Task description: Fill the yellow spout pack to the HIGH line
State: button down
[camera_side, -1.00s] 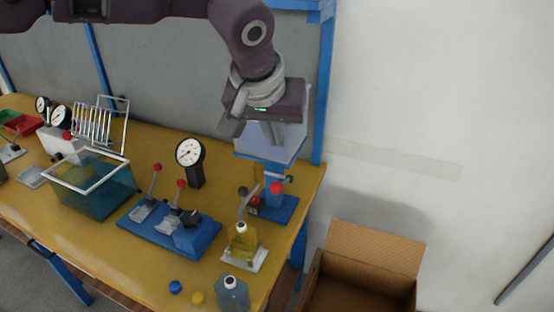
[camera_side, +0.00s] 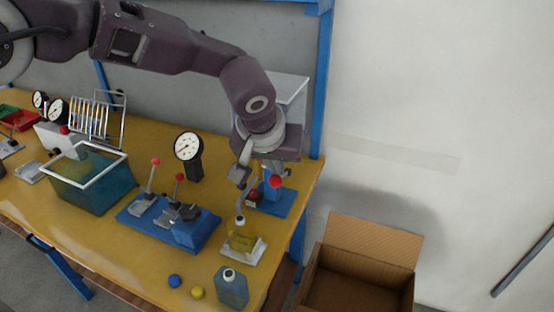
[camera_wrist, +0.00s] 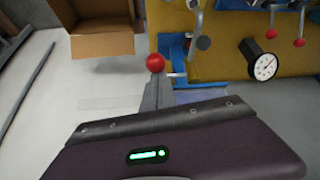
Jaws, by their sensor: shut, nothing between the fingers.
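The yellow spout pack (camera_side: 242,240) stands upright on a small white plate (camera_side: 257,252) at the table's right front. Its white spout is under the grey arm of a blue dispensing stand (camera_side: 277,204). The HIGH line and fill level are too small to read. The stand's lever ends in a red ball (camera_side: 275,181), also in the wrist view (camera_wrist: 155,62). My gripper (camera_side: 270,168) is just above the red ball, its fingers partly hidden in the side view. In the wrist view my gripper (camera_wrist: 157,88) is shut and empty, its tips close to the ball; contact cannot be told.
A blue-grey bottle (camera_side: 232,290) stands in front of the pack, with a blue cap (camera_side: 174,281) and a yellow cap (camera_side: 197,292) to its left. A blue lever fixture (camera_side: 190,236), a dial gauge (camera_side: 188,147) and a glass tank (camera_side: 95,190) stand left. An open carton (camera_side: 365,293) is right.

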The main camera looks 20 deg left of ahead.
aim_at(271, 179)
jog(key=shift+s+f, duration=0.1)
jog(key=shift+s+f+t, duration=0.4)
jog(key=shift+t, duration=0.4)
jog(key=shift+s+f, duration=0.45)
jog(key=shift+f, duration=0.3)
dwell(6.3)
